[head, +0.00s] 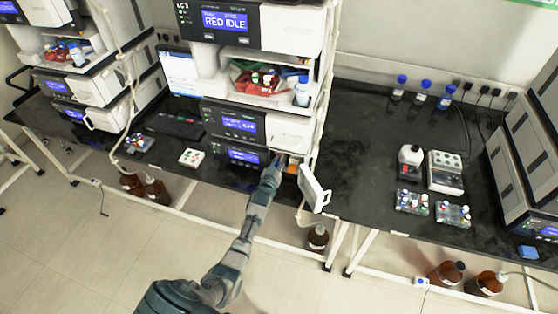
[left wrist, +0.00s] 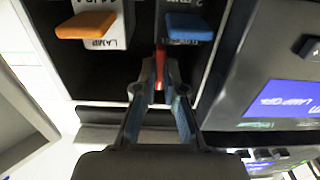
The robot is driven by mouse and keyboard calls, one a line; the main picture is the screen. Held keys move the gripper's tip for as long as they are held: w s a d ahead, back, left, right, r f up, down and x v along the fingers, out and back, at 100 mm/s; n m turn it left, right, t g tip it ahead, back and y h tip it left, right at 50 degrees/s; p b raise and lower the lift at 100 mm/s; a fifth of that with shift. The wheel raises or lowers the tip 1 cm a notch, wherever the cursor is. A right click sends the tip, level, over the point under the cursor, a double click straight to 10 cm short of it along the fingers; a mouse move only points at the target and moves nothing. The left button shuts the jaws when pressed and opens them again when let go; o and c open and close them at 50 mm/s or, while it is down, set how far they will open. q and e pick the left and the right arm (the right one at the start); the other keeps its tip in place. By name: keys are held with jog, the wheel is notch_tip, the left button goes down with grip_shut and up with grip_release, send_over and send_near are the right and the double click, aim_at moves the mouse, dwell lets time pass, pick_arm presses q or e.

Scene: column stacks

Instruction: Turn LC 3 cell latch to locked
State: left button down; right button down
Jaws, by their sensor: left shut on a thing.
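The LC 3 stack (head: 240,70) stands at the middle back in the head view. My left gripper (head: 279,161) reaches into the open bay of its lowest module (head: 235,150). In the left wrist view the left gripper (left wrist: 161,84) is shut on a narrow red lever (left wrist: 160,62), seemingly the cell latch. The fingers hide much of it, and its locked or unlocked marking cannot be read. My right gripper is not in view.
The module's white door (head: 314,188) hangs open just right of my left gripper. Vials (head: 411,201) and small devices (head: 445,171) stand on the right bench; brown bottles (head: 318,238) are on the floor.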

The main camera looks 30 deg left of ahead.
pick_arm(q)
jog(key=shift+s+d+f, duration=0.1)
jog(key=shift+f, duration=0.45)
jog(key=c, duration=1.3)
grip_release()
jog(key=shift+o, duration=0.2)
jog(key=shift+r, duration=0.1)
jog(key=shift+r, duration=0.1)
jog(key=v, duration=1.1)
jog(key=shift+s, duration=0.35)
